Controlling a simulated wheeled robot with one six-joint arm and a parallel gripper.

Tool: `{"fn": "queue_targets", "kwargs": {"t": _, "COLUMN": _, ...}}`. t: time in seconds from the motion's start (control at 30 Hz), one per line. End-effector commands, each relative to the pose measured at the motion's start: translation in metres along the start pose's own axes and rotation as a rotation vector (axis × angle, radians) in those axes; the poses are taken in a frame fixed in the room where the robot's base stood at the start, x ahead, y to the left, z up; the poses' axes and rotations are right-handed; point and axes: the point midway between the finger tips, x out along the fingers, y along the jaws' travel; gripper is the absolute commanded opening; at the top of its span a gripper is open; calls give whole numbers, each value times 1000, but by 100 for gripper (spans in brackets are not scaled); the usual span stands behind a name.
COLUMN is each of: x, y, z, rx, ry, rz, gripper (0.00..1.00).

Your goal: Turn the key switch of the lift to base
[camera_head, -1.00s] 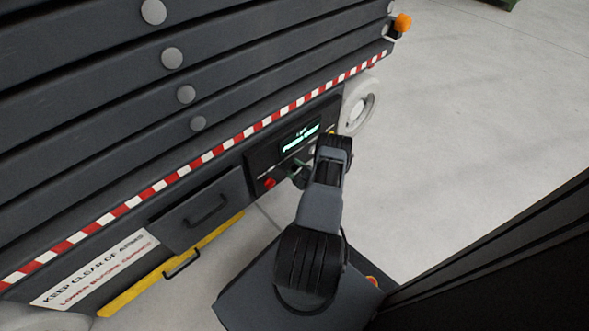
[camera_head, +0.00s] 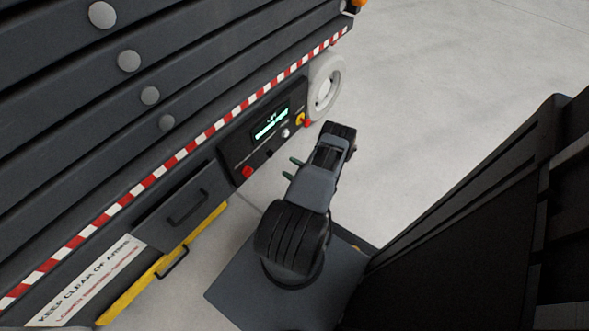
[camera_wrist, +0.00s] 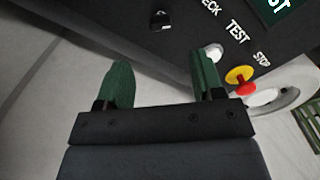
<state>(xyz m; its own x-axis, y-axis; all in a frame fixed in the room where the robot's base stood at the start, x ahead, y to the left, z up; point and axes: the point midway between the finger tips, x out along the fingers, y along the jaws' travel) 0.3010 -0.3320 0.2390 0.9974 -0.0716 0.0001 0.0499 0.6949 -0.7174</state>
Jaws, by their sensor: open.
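The lift's control panel (camera_head: 262,131) is on the dark lift body, with a lit green display (camera_head: 271,123). In the wrist view a small black key switch (camera_wrist: 161,19) sits at the top, left of the white button. It is only a small dark spot (camera_head: 268,153) in the head view. My gripper (camera_head: 291,168) has two green fingers, spread apart and empty, in front of the panel and clear of it. In the wrist view my gripper (camera_wrist: 163,64) points up toward the key switch, which lies beyond the gap between the fingers.
A white button (camera_wrist: 213,50) labelled TEST and a red stop button on yellow (camera_wrist: 242,80) are right of the switch. A red knob (camera_head: 247,172) is at the panel's left. A drawer (camera_head: 186,208) and a white wheel (camera_head: 325,85) flank the panel.

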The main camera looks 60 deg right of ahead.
Motion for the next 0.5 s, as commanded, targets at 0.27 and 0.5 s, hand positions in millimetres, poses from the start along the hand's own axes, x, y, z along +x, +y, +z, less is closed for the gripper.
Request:
{"fn": "queue_targets", "kwargs": {"t": 0.27, "x": -21, "y": 0, "z": 0, "rx": 0, "ry": 1, "rz": 0, "gripper": 62}}
{"fn": "queue_targets", "kwargs": {"t": 0.5, "x": -22, "y": 1, "z": 0, "rx": 0, "ry": 0, "rz": 1, "gripper": 62}}
